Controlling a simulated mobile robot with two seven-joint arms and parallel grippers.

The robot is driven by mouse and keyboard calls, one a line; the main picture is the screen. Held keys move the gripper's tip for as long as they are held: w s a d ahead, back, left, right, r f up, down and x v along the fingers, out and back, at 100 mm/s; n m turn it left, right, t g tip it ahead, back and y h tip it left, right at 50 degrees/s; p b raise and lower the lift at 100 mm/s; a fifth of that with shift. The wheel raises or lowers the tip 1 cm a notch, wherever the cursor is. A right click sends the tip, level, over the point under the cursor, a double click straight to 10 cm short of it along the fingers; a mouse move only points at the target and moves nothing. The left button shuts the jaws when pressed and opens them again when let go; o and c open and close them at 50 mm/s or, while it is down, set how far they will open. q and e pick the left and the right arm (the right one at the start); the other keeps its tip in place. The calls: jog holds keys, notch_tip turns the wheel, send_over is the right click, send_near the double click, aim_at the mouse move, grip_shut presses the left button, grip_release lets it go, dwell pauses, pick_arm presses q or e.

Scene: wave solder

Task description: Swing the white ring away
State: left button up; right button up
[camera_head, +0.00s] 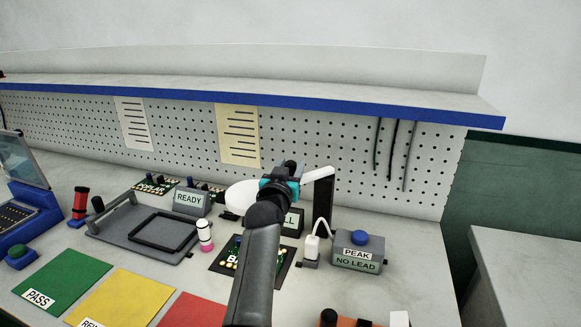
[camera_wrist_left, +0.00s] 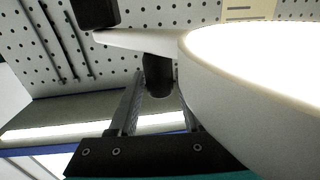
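The white ring (camera_head: 241,196) shows in the head view as a pale disc, partly hidden behind my left gripper (camera_head: 289,172). A black and white support arm (camera_head: 320,190) stands right of the gripper. In the left wrist view the ring (camera_wrist_left: 235,95) is large and lit at the right, with a flat white arm and a dark handle (camera_wrist_left: 158,76) hanging below that arm. My left gripper (camera_wrist_left: 160,108) has its fingers apart, with the handle between or just beyond their tips; contact is unclear. The ring hides part of one finger. My right gripper is not seen.
Below stand a circuit board (camera_head: 232,262), a pink-and-white bottle (camera_head: 205,236), a grey frame fixture (camera_head: 160,232) and a grey box with a blue button (camera_head: 358,252). Green (camera_head: 62,278) and yellow mats lie at front left. A shelf (camera_head: 250,92) overhangs the pegboard.

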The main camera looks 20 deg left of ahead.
pick_arm(q)
grip_shut()
dwell(1.1)
